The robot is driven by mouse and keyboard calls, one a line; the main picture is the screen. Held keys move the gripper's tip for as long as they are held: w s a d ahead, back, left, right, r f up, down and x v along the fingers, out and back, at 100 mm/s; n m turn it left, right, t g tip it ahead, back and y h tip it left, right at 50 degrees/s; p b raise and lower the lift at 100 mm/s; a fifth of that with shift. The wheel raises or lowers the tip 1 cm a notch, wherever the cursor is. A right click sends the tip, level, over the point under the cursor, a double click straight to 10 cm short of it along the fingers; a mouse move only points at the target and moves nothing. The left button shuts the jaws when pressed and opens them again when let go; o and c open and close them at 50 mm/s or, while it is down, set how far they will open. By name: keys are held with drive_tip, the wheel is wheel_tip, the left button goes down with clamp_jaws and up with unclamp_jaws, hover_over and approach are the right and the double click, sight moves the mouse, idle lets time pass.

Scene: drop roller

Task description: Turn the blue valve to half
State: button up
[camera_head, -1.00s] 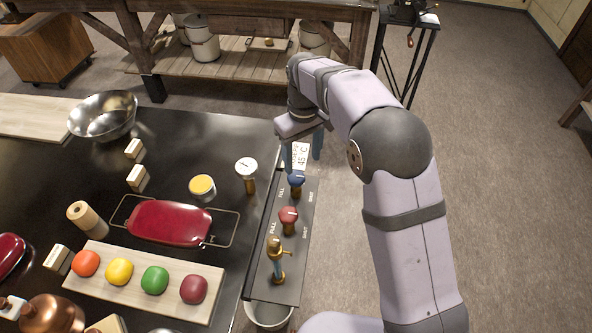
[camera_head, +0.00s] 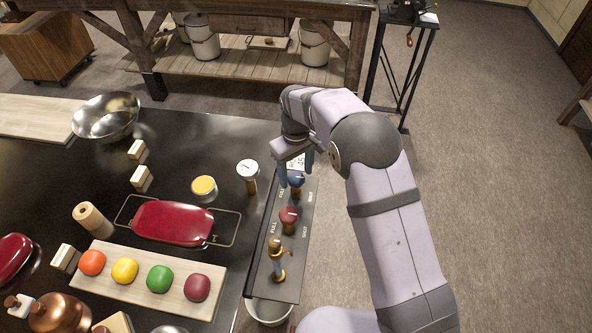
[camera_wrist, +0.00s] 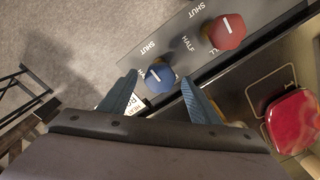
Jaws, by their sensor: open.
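The blue valve (camera_head: 296,180) is a round blue knob on a brass stem, near the far end of the dark panel (camera_head: 262,262). It also shows in the wrist view (camera_wrist: 160,77) with a white mark on top; I cannot tell exactly which setting the mark points to. SHUT and HALF labels are printed near it. My gripper (camera_head: 297,170) is open and above the far end of the panel. In the wrist view its two blue fingers (camera_wrist: 159,88) lie on either side of the knob. I see no clear contact.
A red valve (camera_head: 288,215) stands next to the blue one, with a brass tap (camera_head: 277,258) nearer. A white-topped gauge (camera_head: 247,170) stands left of the panel. A red dish (camera_head: 172,222) in a wire rack lies on the black table.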

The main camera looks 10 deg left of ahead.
drive_tip(key=shift+f, duration=0.35)
drive_tip(key=shift+c, duration=0.6)
drive_tip(key=c, duration=0.9)
drive_tip(key=shift+c, duration=0.2)
